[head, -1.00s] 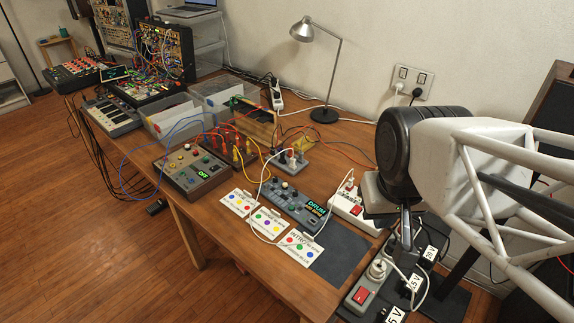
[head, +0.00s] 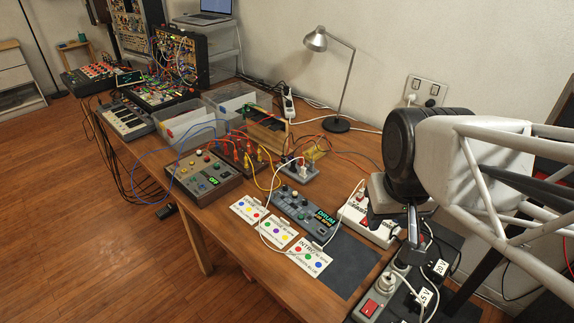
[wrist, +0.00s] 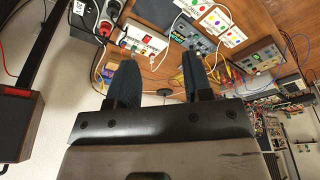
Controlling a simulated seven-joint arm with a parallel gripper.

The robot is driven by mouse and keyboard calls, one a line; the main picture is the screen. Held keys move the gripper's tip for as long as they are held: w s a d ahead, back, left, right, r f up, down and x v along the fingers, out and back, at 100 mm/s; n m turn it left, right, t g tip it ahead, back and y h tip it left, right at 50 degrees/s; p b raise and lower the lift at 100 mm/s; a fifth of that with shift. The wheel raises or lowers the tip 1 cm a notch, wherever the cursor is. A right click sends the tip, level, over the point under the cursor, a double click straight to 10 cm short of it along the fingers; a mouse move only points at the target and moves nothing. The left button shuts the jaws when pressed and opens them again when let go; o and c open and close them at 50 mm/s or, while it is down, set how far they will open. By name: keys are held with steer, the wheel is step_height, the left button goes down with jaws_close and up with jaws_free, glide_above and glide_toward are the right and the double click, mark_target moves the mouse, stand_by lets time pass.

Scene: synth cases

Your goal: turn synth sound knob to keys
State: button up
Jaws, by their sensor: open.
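The synth is a slim grey box (head: 298,203) with small knobs at its left end and a lit screen (head: 325,217) reading DRUM, with a smaller orange line below. It lies on the wooden table left of my gripper (head: 398,222). I cannot tell which knob is the sound knob. In the wrist view my gripper (wrist: 160,75) is open, with two dark fingers apart and nothing between them. The synth (wrist: 194,38) shows there beyond the fingers, upside down and apart from them.
White cards with coloured dots (head: 308,258) lie in front of the synth. A white power strip (head: 365,220) and black adapters stand near my gripper. A box reading OFF (head: 205,177) and patch cables lie to the left. A dark mat (head: 345,265) is bare.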

steer(key=w+a+f+n, duration=0.1)
steer(key=w+a+n, duration=0.2)
steer(key=w, duration=1.2)
steer(key=n+g, duration=0.2)
steer(key=n, duration=0.4)
glide_above(285, 186)
step_height(285, 186, down, 26)
steer(key=shift+s+d+f, duration=0.1)
steer(key=shift+s+f, duration=0.05)
steer(key=shift+f, duration=0.45)
steer(key=shift+w+f, duration=0.15)
steer(key=shift+f, duration=1.8)
steer(key=shift+w+f, duration=0.1)
steer(key=shift+f, duration=1.8)
jaws_close()
